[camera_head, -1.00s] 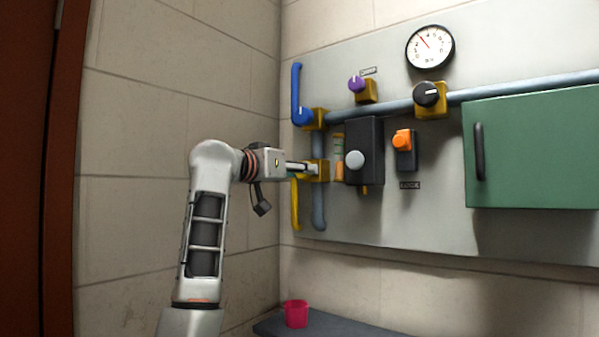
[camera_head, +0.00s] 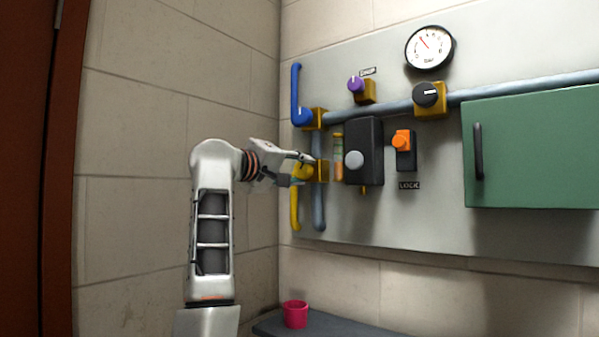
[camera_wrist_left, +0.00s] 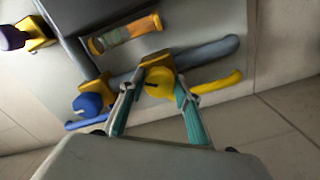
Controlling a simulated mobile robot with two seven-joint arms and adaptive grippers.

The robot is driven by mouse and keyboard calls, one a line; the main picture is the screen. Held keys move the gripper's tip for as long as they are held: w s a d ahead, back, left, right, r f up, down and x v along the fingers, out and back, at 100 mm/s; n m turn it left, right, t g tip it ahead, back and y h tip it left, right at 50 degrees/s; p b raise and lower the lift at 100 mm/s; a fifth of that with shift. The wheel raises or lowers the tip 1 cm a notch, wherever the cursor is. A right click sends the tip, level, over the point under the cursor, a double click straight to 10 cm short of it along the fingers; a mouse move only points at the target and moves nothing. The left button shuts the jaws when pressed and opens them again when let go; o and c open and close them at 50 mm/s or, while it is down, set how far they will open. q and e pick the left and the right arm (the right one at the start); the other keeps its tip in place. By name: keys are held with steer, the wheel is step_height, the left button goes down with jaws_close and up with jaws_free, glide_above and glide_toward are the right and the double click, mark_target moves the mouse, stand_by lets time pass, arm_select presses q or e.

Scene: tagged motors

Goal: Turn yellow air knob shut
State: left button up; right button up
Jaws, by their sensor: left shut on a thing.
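The yellow air knob (camera_head: 303,172) is a round yellow hub on a mustard block at the left of the wall panel. A yellow lever (camera_head: 295,208) hangs straight down below it. My left gripper (camera_head: 305,168) is shut on the yellow knob. In the left wrist view the knob (camera_wrist_left: 160,82) sits between the two teal-padded fingers (camera_wrist_left: 158,92), and a dark mark shows on its face. One finger covers the stretch between knob and lever (camera_wrist_left: 219,82). My right gripper is in no view.
A blue lever valve (camera_head: 297,95) points up just above. A dark box with a grey round knob (camera_head: 355,160) stands close on the right. A purple knob (camera_head: 356,84), black knob (camera_head: 426,95), orange knob (camera_head: 402,139) and green cabinet (camera_head: 535,150) are farther right.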

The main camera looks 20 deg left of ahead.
arm_select(q)
steer(key=n, duration=0.5)
steer(key=shift+n, duration=0.8)
steer(key=o, duration=1.1)
